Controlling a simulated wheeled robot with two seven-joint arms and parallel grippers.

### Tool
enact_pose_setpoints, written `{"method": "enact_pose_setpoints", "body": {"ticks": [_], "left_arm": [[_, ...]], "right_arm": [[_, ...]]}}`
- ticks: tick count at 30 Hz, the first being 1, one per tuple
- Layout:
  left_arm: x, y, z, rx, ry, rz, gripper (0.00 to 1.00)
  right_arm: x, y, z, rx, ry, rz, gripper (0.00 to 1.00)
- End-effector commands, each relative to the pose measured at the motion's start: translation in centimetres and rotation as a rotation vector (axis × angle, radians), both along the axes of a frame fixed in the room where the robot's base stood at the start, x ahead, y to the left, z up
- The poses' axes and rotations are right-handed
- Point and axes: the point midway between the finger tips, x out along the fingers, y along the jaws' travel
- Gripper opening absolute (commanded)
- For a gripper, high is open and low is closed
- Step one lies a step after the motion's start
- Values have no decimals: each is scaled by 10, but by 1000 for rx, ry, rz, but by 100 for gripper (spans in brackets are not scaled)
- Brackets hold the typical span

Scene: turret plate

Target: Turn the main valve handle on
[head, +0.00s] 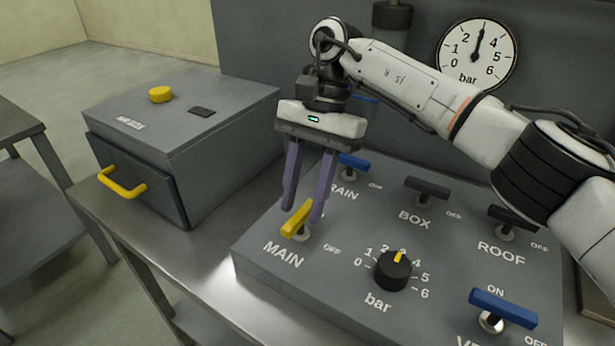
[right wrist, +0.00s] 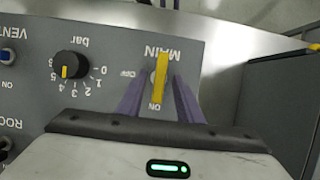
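The main valve handle (head: 297,219) is a yellow lever on the grey panel beside the word MAIN. In the right wrist view the handle (right wrist: 161,80) lies in line with the ON mark (right wrist: 157,106) and crosswise to the OFF mark (right wrist: 128,74). My right gripper (head: 303,214) reaches down over it with two purple fingers, one on each side. In the right wrist view the fingers of this gripper (right wrist: 160,88) stand apart with gaps beside the handle. In the head view the gripper hides the ON mark. My left gripper is out of view.
The panel (head: 275,275) also bears several other levers and a black bar knob (head: 393,270). The wall gauge (head: 477,55) shows its needle near 3. A grey box (head: 228,150) with yellow handle (head: 122,184) stands left of the panel on the metal bench (head: 150,235).

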Motion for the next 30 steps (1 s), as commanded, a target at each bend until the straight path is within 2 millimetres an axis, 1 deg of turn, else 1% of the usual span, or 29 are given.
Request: {"method": "enact_pose_setpoints", "body": {"ticks": [4,8,12,15,21,30], "left_arm": [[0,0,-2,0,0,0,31],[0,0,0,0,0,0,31],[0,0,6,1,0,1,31],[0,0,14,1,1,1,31],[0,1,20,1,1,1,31],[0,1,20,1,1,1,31]], "right_arm": [[8,-4,24,3,-4,-2,33],[16,-9,49,1,-3,-3,33],[23,-14,70,1,-2,-2,33],[26,-16,81,0,-1,-1,33],[30,-19,90,-1,-1,1,33],[31,-20,91,0,-1,1,33]]}}
